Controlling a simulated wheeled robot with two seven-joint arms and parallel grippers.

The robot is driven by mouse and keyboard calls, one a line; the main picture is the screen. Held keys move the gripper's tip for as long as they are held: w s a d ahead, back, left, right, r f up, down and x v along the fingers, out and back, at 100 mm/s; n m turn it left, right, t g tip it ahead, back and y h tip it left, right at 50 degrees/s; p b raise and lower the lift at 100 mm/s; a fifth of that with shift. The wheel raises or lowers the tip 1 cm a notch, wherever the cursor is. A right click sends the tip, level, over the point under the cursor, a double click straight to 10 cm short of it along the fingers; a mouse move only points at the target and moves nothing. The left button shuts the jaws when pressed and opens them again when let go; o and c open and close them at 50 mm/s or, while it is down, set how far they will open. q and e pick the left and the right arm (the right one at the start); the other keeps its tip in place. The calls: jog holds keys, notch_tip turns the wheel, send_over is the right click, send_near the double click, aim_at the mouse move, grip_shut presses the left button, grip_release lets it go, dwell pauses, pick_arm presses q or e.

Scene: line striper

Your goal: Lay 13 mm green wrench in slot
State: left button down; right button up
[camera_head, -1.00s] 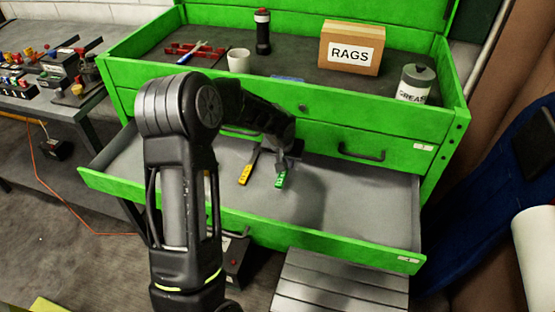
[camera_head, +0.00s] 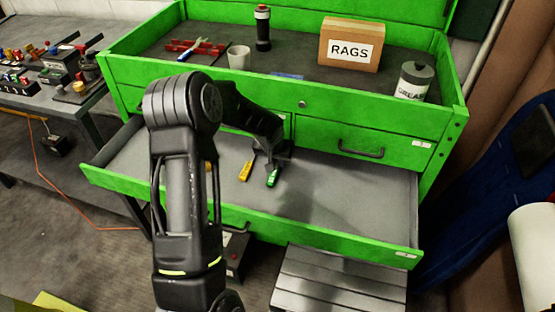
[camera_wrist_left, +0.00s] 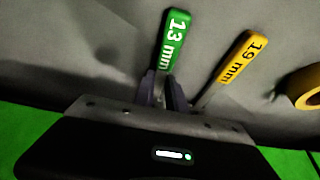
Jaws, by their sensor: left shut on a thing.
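The green wrench marked 13 mm (camera_wrist_left: 173,42) is between the fingers of my left gripper (camera_wrist_left: 165,92) in the left wrist view. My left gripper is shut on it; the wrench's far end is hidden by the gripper. In the head view the green wrench (camera_head: 272,178) shows below my left gripper (camera_head: 275,162), over the open drawer (camera_head: 350,195). I cannot tell whether it touches the drawer floor. A yellow wrench marked 19 mm (camera_wrist_left: 238,58) lies beside it, also in the head view (camera_head: 246,170). No slot outline is clear. My right gripper is not in view.
Another yellow thing (camera_wrist_left: 305,88) lies near the 19 mm wrench. The drawer's green front wall (camera_head: 300,243) borders the space. The cabinet top holds a rags box (camera_head: 350,46), grease can (camera_head: 413,82) and cup (camera_head: 238,57). The drawer's right side is clear.

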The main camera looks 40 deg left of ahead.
pick_arm(q)
jog(key=shift+f+b, duration=0.25)
jog(key=shift+b, duration=0.05)
jog(key=c, duration=1.4)
grip_release()
jog(key=shift+r, duration=0.1)
jog(key=shift+o, duration=0.2)
jog(key=shift+p, duration=0.45)
jog(key=b+v, duration=0.1)
jog(key=v, duration=0.6)
jog(key=shift+s+d+r, duration=0.1)
jog(key=shift+d+r, duration=0.05)
jog(key=shift+r, duration=0.25)
